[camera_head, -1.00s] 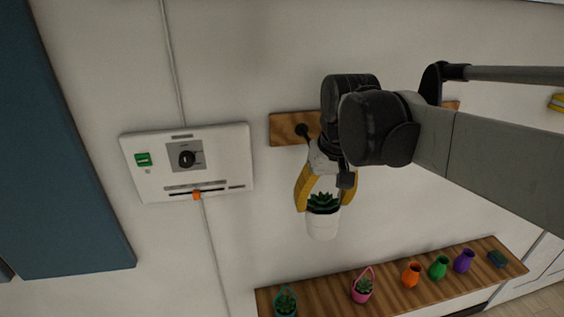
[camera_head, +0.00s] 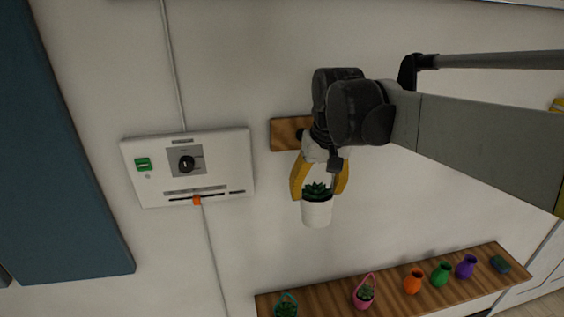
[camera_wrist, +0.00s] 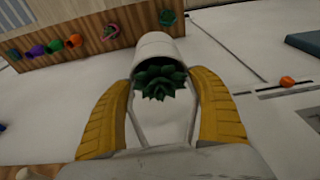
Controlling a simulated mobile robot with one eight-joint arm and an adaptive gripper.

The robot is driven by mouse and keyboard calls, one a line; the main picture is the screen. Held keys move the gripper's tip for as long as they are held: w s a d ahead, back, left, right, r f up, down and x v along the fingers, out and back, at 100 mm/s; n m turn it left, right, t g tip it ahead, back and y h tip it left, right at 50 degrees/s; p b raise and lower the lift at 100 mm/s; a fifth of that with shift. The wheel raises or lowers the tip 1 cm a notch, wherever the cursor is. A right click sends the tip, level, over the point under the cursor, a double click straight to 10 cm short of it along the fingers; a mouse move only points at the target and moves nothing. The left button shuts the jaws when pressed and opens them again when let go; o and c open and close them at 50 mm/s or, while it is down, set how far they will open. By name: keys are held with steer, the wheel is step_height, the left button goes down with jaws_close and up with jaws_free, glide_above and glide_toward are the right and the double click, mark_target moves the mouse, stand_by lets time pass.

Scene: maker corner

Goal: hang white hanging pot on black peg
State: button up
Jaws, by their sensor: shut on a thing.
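The white hanging pot (camera_head: 317,211) with a dark green succulent hangs below my gripper (camera_head: 320,178) in the head view. In the wrist view the pot (camera_wrist: 160,48) lies beyond the yellow fingers of my gripper (camera_wrist: 165,112), and its thin light handle runs back between them. My gripper is shut on the handle. The wooden peg board (camera_head: 287,134) is on the wall just behind my wrist. A black peg (camera_head: 299,134) shows partly at the edge of my wrist, which hides the rest. I cannot tell whether the handle touches the peg.
A white wall panel (camera_head: 222,158) with a dial is to the left. Below, a wooden shelf (camera_head: 330,300) holds a pink hanging pot (camera_head: 364,293), a teal one (camera_head: 286,306), and orange (camera_head: 413,282), green (camera_head: 441,274) and purple (camera_head: 466,266) vases. Wall between pot and shelf is bare.

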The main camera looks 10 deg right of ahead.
steer(key=shift+w+f+b, duration=0.25)
steer(key=shift+w, duration=0.6)
steer(key=shift+w+f+b, duration=0.25)
steer(key=shift+w+f, duration=0.05)
steer(key=shift+w, duration=0.55)
steer(key=shift+w+f+b, duration=0.25)
steer(key=shift+w, duration=0.6)
steer(key=shift+s+f, duration=0.1)
steer(key=o, duration=1.6)
steer(key=shift+c, duration=0.2)
steer(key=v, duration=1.2)
steer(key=s+f+t+b, duration=0.1)
steer(key=s+f+b, duration=0.5)
steer(key=f+b, duration=0.7)
steer(key=s+f+t+b, duration=0.2)
steer(key=s+f+b, duration=0.4)
steer(key=f+b, duration=0.8)
steer(key=s+f+t+b, duration=0.1)
steer(key=s+f+b, duration=0.5)
steer(key=f+b, duration=0.8)
step_height(320, 180, down, 18)
steer(key=shift+f+t, duration=0.2)
steer(key=shift+t, duration=0.2)
steer(key=shift+a, duration=0.1)
